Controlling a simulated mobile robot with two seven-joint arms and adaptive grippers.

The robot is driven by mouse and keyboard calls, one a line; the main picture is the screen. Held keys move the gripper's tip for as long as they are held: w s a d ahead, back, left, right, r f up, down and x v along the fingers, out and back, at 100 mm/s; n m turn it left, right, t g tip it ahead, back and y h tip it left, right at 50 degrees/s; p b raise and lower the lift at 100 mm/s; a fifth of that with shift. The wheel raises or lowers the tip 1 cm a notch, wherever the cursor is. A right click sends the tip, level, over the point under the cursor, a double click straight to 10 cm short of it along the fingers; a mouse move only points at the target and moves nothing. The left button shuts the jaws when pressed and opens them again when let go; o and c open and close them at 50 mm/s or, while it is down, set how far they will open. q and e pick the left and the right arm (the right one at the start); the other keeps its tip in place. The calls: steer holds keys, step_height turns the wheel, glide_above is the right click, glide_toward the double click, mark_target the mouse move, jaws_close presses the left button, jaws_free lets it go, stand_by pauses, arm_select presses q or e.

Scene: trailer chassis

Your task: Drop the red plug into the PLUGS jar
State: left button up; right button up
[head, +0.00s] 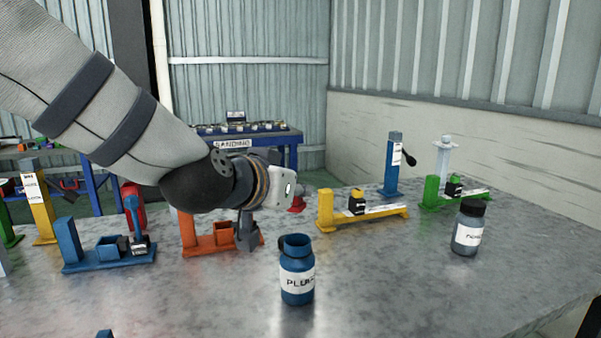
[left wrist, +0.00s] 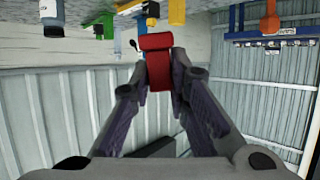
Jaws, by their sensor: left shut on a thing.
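My left gripper (left wrist: 160,80) is shut on the red plug (left wrist: 158,62), which sits between its fingertips in the left wrist view. In the head view my left gripper (head: 280,192) is seen mostly from behind, above the table and behind the PLUGS jar. A small red piece shows just right of it; I cannot tell for sure whether it is the plug. The blue PLUGS jar (head: 297,270) stands upright on the table, its top seemingly open. The plug is held apart from the jar. My right gripper is not in view.
A dark-capped labelled bottle (head: 467,228) stands at the right. Yellow (head: 362,214), green (head: 455,193), orange (head: 200,238) and blue (head: 105,250) fixtures stand around the table (head: 400,290). A blue post (head: 393,165) stands at the back. The table's front right is clear.

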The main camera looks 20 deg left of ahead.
mark_target(295, 211)
arm_select(q)
step_height(295, 211, down, 4)
steer(key=shift+f, duration=0.55)
steer(key=o, duration=0.9)
step_height(295, 211, up, 7)
